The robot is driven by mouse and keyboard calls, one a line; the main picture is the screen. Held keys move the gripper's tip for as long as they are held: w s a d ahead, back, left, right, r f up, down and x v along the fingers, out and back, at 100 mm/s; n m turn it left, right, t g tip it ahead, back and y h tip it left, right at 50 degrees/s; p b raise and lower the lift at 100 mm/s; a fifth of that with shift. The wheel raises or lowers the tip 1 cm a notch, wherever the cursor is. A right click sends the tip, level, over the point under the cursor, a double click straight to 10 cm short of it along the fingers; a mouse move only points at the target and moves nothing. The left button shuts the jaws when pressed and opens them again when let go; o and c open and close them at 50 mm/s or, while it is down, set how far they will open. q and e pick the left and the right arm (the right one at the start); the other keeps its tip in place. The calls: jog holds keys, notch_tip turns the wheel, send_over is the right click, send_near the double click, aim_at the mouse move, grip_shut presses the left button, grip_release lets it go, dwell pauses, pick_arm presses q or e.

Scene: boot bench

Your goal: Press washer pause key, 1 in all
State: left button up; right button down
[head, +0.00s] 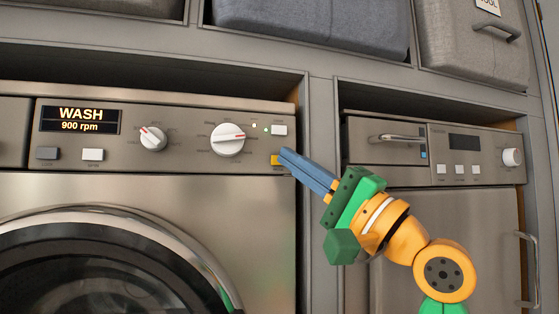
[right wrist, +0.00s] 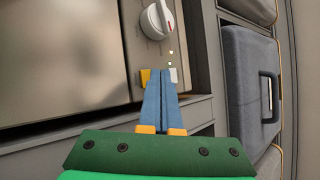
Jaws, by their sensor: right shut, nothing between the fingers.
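The washer's panel (head: 190,152) shows "WASH 900 rpm" on its display (head: 80,120). A yellow key (head: 276,160) sits at the panel's lower right, below a white key (head: 279,130). My right gripper (head: 283,154) is shut and empty, its blue fingertips at or just beside the yellow key; I cannot tell whether they touch. In the right wrist view the fingertips (right wrist: 162,74) lie between the yellow key (right wrist: 146,76) and the white key (right wrist: 173,75). Which key is pause is not legible. My left gripper is not in view.
A large dial (head: 228,140) and a smaller dial (head: 152,138) stick out of the panel. A second appliance (head: 435,152) stands to the right, behind my right arm. Grey fabric bins (head: 315,28) sit on the shelf above.

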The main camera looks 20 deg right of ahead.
jog(key=shift+w+p, duration=0.3)
jog(key=shift+w, duration=0.15)
jog(key=shift+w+p, duration=0.35)
dwell(0.7)
jog(key=shift+s, duration=0.1)
jog(key=shift+s+f+b, duration=0.15)
jog(key=shift+s+b, duration=0.15)
jog(key=shift+b, duration=0.15)
jog(key=shift+s, duration=0.3)
jog(key=shift+s, duration=0.1)
